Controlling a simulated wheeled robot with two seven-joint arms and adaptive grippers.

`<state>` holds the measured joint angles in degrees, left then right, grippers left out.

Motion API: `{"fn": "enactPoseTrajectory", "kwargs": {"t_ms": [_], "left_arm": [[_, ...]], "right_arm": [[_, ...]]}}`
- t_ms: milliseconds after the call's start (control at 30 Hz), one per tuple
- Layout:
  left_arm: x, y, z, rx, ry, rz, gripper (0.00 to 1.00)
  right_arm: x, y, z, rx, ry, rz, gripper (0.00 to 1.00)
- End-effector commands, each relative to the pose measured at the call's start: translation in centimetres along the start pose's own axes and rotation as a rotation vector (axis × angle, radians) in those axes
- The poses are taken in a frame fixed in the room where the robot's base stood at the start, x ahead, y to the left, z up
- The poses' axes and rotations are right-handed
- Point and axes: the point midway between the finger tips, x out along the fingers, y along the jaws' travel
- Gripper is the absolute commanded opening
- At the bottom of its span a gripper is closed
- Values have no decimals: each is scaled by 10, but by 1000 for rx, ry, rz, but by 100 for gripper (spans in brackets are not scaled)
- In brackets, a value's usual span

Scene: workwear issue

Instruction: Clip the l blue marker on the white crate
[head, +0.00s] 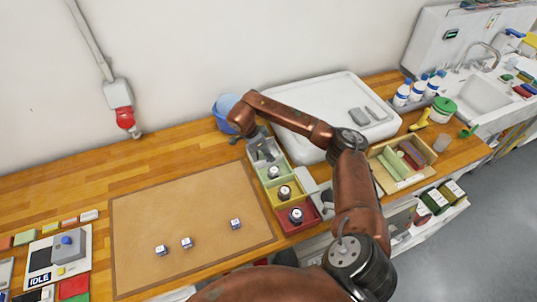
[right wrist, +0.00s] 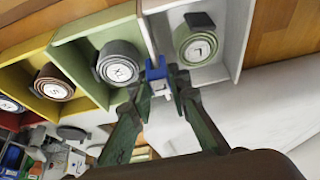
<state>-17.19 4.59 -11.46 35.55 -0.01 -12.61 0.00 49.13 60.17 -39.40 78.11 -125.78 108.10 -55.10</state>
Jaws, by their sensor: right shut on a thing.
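My right gripper (right wrist: 159,84) is shut on a small marker (right wrist: 156,68), blue on top with a white part below. It holds the marker at the front edge of the white crate (right wrist: 233,42), beside the green crate (right wrist: 75,52). I cannot tell whether the marker touches the rim. A grey-green roll labelled L (right wrist: 198,42) lies in the white crate. In the head view the right gripper (head: 259,136) is at the far end of the crate row and hides the marker. My left gripper is not in view.
Yellow (head: 283,192) and red (head: 298,217) crates continue the row, each with a roll. Several small markers, such as this one (head: 186,242), stand on the brown mat (head: 140,210). A blue tub (head: 226,106) and large white tray (head: 305,95) flank the row's far end.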

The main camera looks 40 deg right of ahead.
Motion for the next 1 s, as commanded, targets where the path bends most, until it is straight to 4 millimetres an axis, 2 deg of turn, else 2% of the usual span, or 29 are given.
{"fn": "enactPoseTrajectory", "kwargs": {"t_ms": [833,867,1000], "left_arm": [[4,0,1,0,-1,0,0],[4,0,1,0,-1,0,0],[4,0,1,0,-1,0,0]], "right_arm": [[8,0,3,0,0,0,7],[7,0,3,0,0,0,17],[7,0,3,0,0,0,27]]}}
